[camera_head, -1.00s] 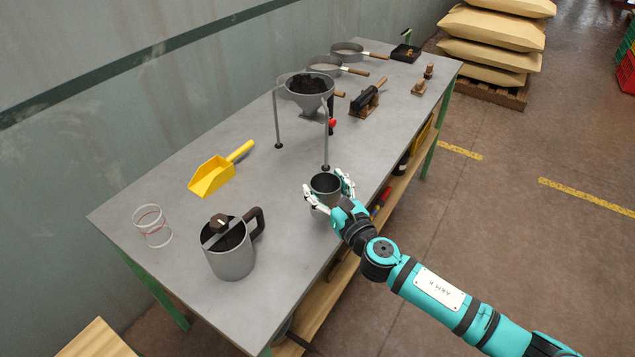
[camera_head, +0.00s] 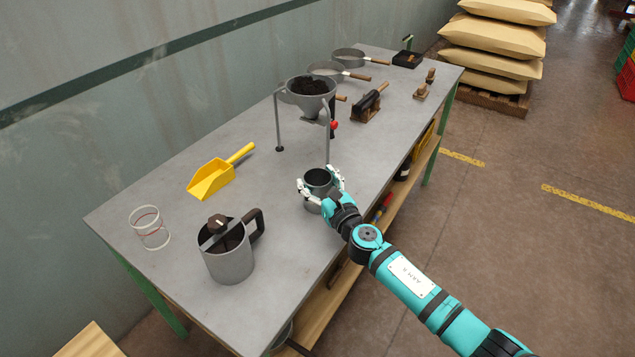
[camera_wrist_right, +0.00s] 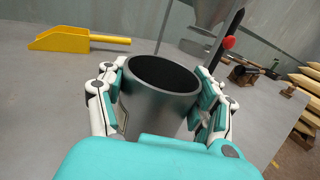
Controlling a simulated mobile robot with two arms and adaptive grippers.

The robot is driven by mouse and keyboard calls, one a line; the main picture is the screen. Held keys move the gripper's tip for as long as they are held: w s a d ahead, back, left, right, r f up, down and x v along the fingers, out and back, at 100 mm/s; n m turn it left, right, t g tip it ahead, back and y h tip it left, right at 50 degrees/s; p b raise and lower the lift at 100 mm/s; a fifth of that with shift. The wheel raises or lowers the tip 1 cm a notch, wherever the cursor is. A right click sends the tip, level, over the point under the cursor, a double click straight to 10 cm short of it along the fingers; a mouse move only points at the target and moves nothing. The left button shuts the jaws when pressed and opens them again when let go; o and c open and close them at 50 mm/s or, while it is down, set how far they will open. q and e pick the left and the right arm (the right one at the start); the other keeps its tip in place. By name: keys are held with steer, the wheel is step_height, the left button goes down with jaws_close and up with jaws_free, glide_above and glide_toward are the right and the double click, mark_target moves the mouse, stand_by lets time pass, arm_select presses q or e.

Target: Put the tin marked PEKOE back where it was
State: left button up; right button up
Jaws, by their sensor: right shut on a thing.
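A grey metal tin (camera_head: 318,177) with an open top and dark inside is in my right gripper (camera_head: 321,187), at the front edge of the table. The right gripper's fingers close on it from both sides. In the right wrist view the tin (camera_wrist_right: 160,95) stands between the fingers, roughly upright. No PEKOE marking is readable on it. I cannot tell whether its base touches the table. My left gripper is not in view.
Sieves (camera_head: 326,70) and a black roller (camera_head: 368,105) stand further back. Bare tabletop lies left of the tin.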

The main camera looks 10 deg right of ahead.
steer(key=shift+f, duration=0.2)
steer(key=o, duration=1.3)
steer(key=shift+r, duration=0.15)
steer(key=shift+s+r, duration=0.1)
steer(key=v, duration=1.1)
steer(key=shift+s+d, duration=0.15)
steer(key=shift+s, duration=0.25)
